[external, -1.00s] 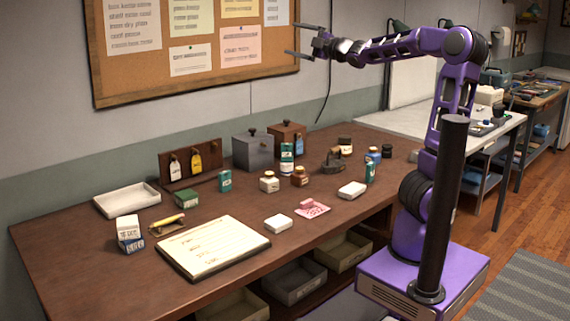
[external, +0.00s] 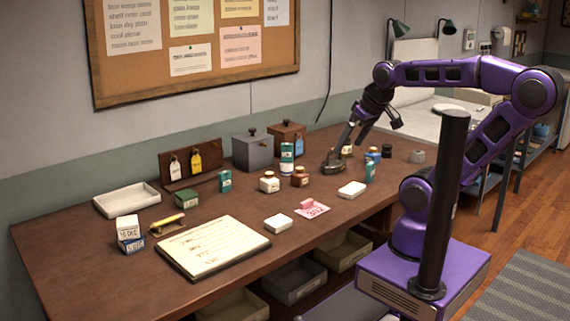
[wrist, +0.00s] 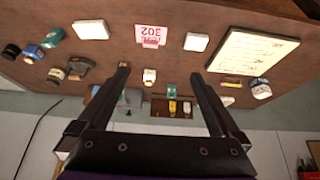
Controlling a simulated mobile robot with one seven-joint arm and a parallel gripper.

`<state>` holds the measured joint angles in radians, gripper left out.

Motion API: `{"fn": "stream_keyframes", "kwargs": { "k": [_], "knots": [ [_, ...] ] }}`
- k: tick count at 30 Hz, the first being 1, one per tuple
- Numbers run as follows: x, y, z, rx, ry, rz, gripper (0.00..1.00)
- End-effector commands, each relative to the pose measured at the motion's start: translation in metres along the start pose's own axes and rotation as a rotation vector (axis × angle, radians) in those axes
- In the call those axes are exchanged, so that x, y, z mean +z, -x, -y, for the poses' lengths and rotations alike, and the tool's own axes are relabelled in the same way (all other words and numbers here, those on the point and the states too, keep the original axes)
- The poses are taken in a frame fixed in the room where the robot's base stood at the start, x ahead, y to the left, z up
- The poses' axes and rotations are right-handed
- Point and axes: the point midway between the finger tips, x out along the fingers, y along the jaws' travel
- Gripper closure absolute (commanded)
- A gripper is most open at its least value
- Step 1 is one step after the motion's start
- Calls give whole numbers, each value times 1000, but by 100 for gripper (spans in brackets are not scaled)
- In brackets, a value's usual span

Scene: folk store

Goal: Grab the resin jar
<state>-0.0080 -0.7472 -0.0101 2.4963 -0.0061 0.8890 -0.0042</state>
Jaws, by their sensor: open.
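I take the resin jar to be the small amber-brown jar (external: 300,177) with a pale cap, standing on the brown workbench in the external view; no label is readable. The amber jar is not visible there, perhaps hidden behind the left finger.
A dark tool (external: 334,164), a teal bottle (external: 370,170) and several small jars stand under and near my gripper. A tall white-and-teal can (external: 287,158) stands behind the amber jar. A white pad (external: 352,189) and a pink card (external: 313,209) lie in front.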

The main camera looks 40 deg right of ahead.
Motion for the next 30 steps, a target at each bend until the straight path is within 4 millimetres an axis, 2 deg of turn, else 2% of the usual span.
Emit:
{"fn": "stream_keyframes", "kwargs": {
  "k": [3, 14, 17, 19, 23, 26, 28, 30],
  "knots": [
    [5, -1, 2, 2, -10, 16, 0],
    [3, 0, 3, -6, -10, 12, 0],
    [-4, 6, 14, -74, -41, 5, 0],
    [-15, 15, 29, -174, -88, -1, 0],
    [-51, 49, 68, -461, -223, -13, 0],
    [-90, 88, 92, -709, -338, -25, 0],
    [-127, 122, 100, -881, -425, -47, 0],
    [-170, 156, 98, -1037, -517, -87, 0]
  ]
}}
